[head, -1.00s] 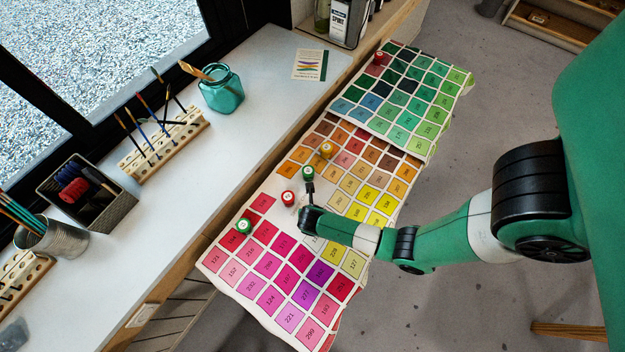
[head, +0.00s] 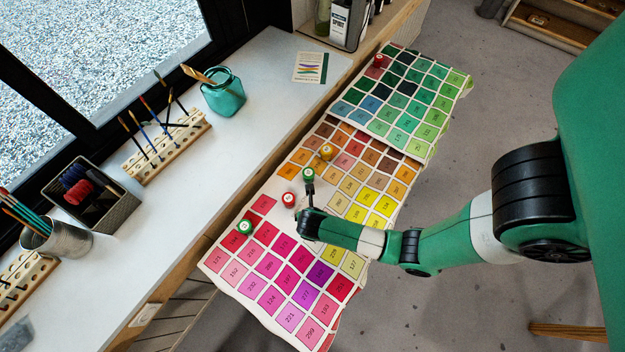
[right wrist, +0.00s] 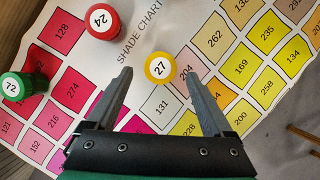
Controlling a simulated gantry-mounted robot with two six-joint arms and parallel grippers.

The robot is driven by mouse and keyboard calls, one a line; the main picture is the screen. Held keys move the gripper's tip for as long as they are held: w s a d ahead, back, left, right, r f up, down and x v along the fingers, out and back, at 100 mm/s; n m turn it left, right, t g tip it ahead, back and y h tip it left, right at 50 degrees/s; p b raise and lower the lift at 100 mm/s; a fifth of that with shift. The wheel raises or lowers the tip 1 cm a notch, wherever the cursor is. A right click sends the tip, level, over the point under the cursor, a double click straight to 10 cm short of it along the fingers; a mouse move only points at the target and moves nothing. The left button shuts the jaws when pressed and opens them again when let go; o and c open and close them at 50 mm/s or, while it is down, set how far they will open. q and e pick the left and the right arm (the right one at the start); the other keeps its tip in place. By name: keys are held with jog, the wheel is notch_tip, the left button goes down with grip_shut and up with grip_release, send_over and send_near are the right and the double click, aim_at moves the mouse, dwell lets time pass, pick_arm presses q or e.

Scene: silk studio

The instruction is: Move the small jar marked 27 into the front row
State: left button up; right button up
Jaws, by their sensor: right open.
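The small jar marked 27 (right wrist: 160,68) has a yellow rim and a white lid label. In the right wrist view it stands upright on the chart between the spread fingertips of my right gripper (right wrist: 156,62), with gaps on both sides. In the head view my right gripper (head: 303,203) is over the middle of the near chart, and I cannot make out jar 27 beneath it. A red jar marked 24 (right wrist: 101,19) and a green jar marked 72 (right wrist: 15,87) stand to its left in the right wrist view. My left gripper is not in view.
More jars stand on the charts: green (head: 308,174) close to my right gripper, yellow (head: 326,151), and red (head: 378,60) on the green-toned chart (head: 405,95). The white sill (head: 215,150) holds brush racks, a teal jar (head: 222,92) and a bin (head: 95,195).

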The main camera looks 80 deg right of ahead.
jog(key=p+v, duration=0.1)
jog(key=v, duration=0.6)
